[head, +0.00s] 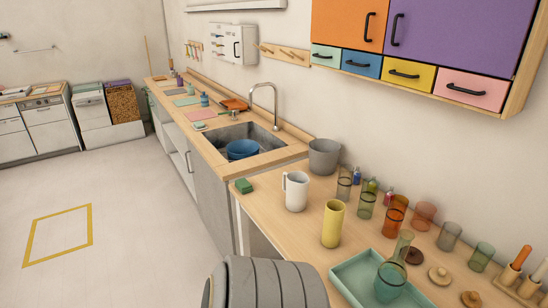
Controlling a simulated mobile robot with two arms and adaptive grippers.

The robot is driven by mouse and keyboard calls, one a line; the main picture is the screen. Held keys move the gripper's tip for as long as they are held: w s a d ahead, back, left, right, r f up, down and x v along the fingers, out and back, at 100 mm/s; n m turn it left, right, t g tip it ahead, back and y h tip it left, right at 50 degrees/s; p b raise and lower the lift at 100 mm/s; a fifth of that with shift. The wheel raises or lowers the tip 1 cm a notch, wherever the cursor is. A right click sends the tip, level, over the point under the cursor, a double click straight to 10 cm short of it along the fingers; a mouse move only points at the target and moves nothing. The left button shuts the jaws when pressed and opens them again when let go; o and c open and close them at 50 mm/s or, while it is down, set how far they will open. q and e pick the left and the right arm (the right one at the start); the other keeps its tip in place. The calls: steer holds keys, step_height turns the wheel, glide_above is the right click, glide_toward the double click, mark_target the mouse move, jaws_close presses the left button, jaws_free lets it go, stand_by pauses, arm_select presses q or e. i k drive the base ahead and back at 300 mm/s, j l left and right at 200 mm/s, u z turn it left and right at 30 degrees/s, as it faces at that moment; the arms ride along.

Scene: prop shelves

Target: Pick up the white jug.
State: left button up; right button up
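The white jug (296,191) stands upright on the wooden counter (262,212), right of the sink and near the middle of the picture. Its handle is on its left side. A yellow cylindrical vessel (333,223) stands in front of it to the right, and a grey pot (323,157) stands behind it. Gaps show between the jug and both of these. Neither of my grippers is in view.
A green sponge (244,186) lies left of the jug by the counter edge. Several glasses (395,216) crowd the right, with a green tray (348,277) in front. The sink (267,137) holds a blue bowl (242,149). Floor at left is open.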

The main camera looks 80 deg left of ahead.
mark_target(293, 190)
steer(key=u, duration=2.5)
